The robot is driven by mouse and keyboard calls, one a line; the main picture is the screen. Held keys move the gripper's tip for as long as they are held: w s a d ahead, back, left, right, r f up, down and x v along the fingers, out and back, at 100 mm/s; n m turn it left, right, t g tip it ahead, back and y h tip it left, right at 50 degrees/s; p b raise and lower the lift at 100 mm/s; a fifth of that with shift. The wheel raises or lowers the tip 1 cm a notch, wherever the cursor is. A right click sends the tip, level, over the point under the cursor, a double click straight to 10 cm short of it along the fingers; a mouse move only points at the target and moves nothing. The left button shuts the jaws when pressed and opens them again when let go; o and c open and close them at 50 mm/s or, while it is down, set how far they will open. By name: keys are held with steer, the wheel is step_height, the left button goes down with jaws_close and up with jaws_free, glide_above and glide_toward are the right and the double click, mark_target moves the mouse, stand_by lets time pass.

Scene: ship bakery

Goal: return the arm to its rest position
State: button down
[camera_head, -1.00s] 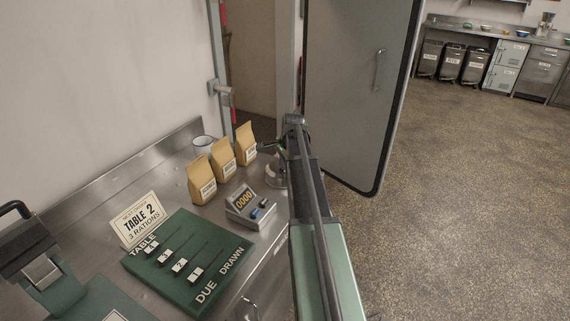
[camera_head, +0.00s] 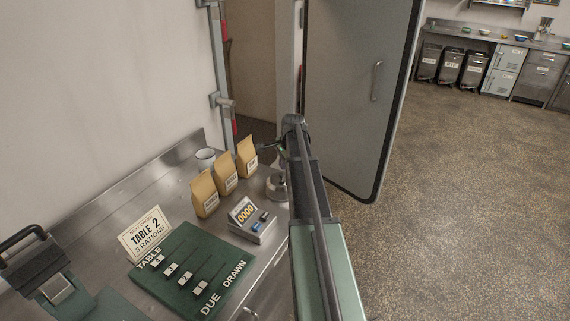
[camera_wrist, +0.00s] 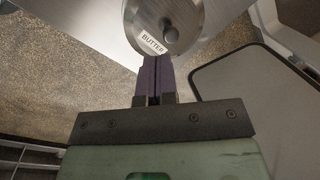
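My gripper (camera_wrist: 153,79) shows in the wrist view with its two dark purple fingers together, a thin line between them and nothing visible held. Just beyond the fingertips is a round metal lid (camera_wrist: 186,16) with a knob and a "BUTTER" label. I cannot tell whether the fingertips touch it. In the head view my arm reaches out over the counter's right edge, with my gripper mostly hidden at its far end. A metal pot (camera_head: 276,187) stands below it, partly covered by the arm.
The steel counter (camera_head: 185,172) holds a white mug (camera_head: 205,158), three paper bags (camera_head: 226,180), a counter device reading 0000 (camera_head: 250,219), a "Table 2" card (camera_head: 147,235) and a green slider board (camera_head: 198,262). A grey door (camera_head: 345,90) stands open just beyond the arm. Open floor (camera_head: 470,170) lies right.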

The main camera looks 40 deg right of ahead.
steer(key=shift+s+a+n, duration=0.15)
steer(key=shift+s+n, duration=0.1)
steer(key=shift+n, duration=0.85)
steer(key=s+a+n, duration=0.6)
steer(key=a, duration=0.7)
steer(key=s+a+n+g, duration=0.1)
steer(key=s+a+n, duration=0.5)
steer(key=a, duration=0.8)
steer(key=s+a+f+n+g, duration=0.1)
steer(key=s+a+n, duration=0.5)
steer(key=a, duration=0.7)
steer(key=shift+s+a+b, duration=0.3)
steer(key=shift+s, duration=0.1)
